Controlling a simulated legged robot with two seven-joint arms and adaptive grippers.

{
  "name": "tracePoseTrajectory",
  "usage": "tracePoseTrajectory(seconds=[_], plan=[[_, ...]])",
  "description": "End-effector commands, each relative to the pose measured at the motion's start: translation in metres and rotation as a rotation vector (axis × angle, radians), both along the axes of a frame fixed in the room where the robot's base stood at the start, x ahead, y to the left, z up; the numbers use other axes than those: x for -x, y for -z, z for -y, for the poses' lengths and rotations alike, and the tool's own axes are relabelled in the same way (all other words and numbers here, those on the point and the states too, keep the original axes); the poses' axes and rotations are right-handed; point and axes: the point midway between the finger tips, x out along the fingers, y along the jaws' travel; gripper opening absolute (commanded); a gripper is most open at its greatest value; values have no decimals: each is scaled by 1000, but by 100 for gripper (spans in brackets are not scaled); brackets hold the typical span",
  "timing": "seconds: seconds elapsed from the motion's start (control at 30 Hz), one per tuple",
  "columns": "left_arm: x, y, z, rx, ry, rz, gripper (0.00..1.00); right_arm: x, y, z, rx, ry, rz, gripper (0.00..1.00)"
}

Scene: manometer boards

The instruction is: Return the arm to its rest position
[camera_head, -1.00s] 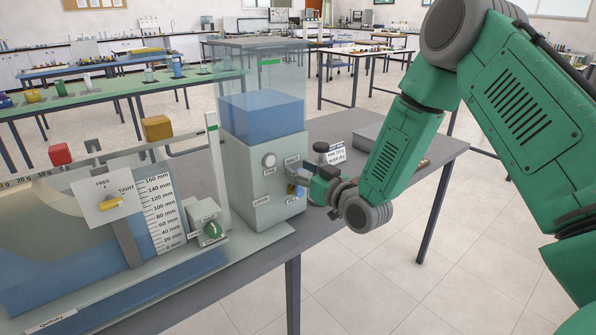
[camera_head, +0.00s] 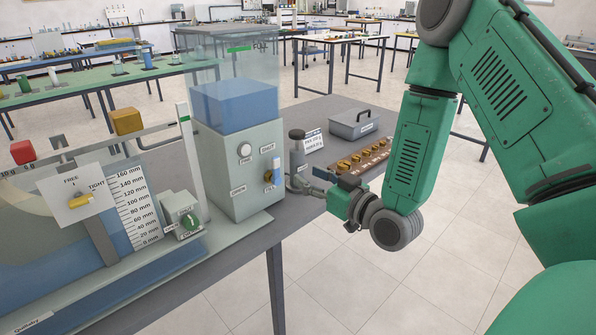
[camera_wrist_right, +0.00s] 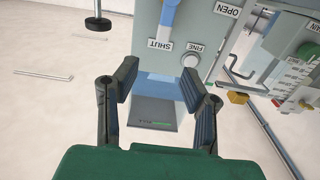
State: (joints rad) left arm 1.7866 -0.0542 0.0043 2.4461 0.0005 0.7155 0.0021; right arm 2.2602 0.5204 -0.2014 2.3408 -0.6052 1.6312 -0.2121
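My right arm, green with grey joints, comes in from the right in the head view. Its gripper (camera_head: 316,186) is in front of the table's edge, to the right of the tank unit (camera_head: 245,180) and apart from it. In the right wrist view the gripper (camera_wrist_right: 157,78) is open, with two dark fingers spread and nothing between them. Beyond the fingers are the unit's blue valve handle (camera_wrist_right: 168,14), near the SHUT label, and the white FINE knob (camera_wrist_right: 190,60). In the head view the blue handle (camera_head: 276,170) stands about upright. My left gripper does not show.
A grey bottle (camera_head: 298,155), a wooden block with brass weights (camera_head: 362,157) and a grey tray (camera_head: 354,124) stand behind my right gripper. A board with a blue water tank and a yellow knob (camera_head: 80,202) fills the left. Floor at lower right is free.

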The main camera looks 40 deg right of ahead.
Motion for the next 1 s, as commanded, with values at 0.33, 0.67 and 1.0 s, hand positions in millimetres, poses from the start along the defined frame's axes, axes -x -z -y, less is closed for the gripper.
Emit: tracePoseTrajectory(seconds=[0.33,0.67,1.0], plan=[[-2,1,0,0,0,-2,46,4,0,1,0,1,1,38],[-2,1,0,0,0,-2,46,4,3,-1,2,-2,-13,38],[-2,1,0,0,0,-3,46,66,161,-68,43,-59,-654,38]])
